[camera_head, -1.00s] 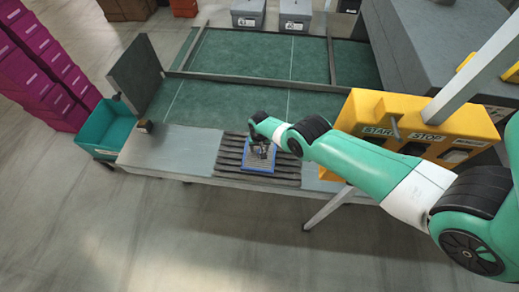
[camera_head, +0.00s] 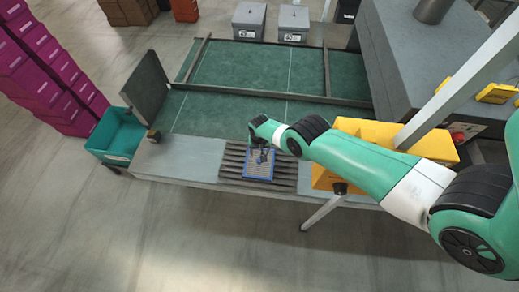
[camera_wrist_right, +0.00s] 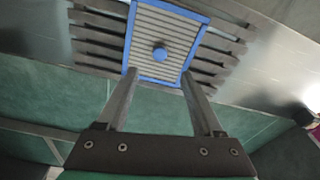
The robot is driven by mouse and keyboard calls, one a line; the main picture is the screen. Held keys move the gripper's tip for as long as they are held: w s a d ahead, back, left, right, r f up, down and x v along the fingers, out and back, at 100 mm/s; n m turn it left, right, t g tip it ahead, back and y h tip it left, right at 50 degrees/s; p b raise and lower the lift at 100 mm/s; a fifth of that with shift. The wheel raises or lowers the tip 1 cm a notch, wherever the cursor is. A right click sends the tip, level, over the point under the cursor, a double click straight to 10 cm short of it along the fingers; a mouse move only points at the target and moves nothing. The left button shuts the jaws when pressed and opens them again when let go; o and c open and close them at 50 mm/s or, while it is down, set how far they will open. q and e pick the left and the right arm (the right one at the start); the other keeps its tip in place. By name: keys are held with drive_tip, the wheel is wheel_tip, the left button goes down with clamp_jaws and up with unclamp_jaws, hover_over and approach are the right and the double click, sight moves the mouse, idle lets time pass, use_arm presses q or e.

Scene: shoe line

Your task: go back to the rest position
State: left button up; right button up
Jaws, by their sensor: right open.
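My right arm comes in from the right in the head view, and its gripper (camera_head: 262,157) hangs above the grey bench. In the right wrist view the right gripper (camera_wrist_right: 155,85) is open, its two fingers apart with nothing between them. Past the fingertips lies a blue-framed ribbed plate (camera_wrist_right: 165,42) with a round blue knob in its middle. The plate also shows in the head view (camera_head: 258,170), partly covered by the gripper. It lies on a dark slatted rack (camera_head: 285,182). My left gripper is not in view.
A teal bin (camera_head: 116,137) stands at the bench's left end, near magenta boxes (camera_head: 45,75). A yellow control box (camera_head: 432,145) stands at the right, partly behind my arm. Green belts (camera_head: 240,70) lie behind the bench. The bench left of the rack (camera_head: 185,158) is clear.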

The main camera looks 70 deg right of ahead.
use_arm(q)
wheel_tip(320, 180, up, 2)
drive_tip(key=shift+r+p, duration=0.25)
drive_tip(key=shift+p, duration=0.35)
use_arm(e)
wheel_tip(320, 180, up, 2)
drive_tip(key=shift+a+r, duration=0.1)
drive_tip(key=shift+r, duration=0.05)
drive_tip(key=shift+s, duration=0.1)
